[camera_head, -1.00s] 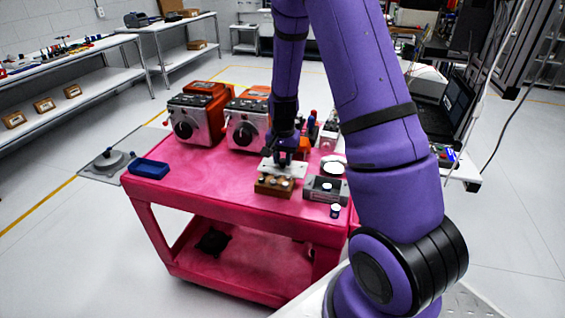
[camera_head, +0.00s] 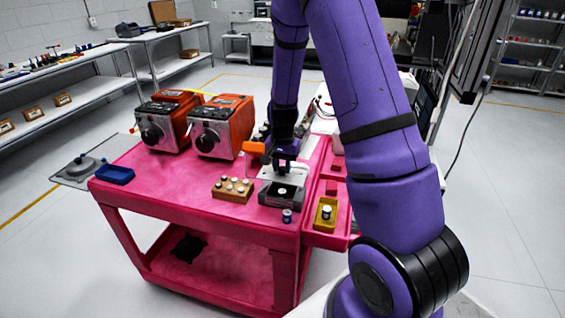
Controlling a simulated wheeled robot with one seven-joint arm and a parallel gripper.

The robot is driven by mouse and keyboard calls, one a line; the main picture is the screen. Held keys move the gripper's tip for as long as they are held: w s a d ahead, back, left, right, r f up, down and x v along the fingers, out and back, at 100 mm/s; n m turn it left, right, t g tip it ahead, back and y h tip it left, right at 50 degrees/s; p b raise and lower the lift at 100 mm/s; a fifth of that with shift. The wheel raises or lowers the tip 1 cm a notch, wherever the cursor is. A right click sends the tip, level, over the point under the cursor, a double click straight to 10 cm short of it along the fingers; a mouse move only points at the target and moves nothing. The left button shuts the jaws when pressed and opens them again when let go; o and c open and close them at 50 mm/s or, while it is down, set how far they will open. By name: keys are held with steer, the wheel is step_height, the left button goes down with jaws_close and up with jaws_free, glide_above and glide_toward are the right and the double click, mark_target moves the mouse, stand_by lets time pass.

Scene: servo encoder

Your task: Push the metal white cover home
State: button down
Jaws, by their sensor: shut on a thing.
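The white metal cover (camera_head: 290,175) is a thin pale plate over the dark grey housing (camera_head: 280,199) near the front of the pink cart. My gripper (camera_head: 284,164) points down from above and is shut on the cover. The housing is an open-looking box with a light round part showing in its front. The cover lies over the back part of the housing; I cannot tell whether it touches it. My gripper's fingertips are small and partly hidden.
A wooden block with several light pegs (camera_head: 233,189) stands just left of the housing. A small blue-and-white cylinder (camera_head: 287,215) stands in front. A yellow holder (camera_head: 326,214) is in the pink side tray. A blue tray (camera_head: 115,175) and two orange machines stand further left.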

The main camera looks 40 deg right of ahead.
mark_target(282, 174)
steer(key=shift+f, duration=2.6)
steer(key=shift+f, duration=0.5)
steer(key=c, duration=0.8)
jaws_free()
steer(key=shift+c, duration=0.4)
steer(key=shift+r, duration=0.15)
steer(key=shift+r, duration=3.6)
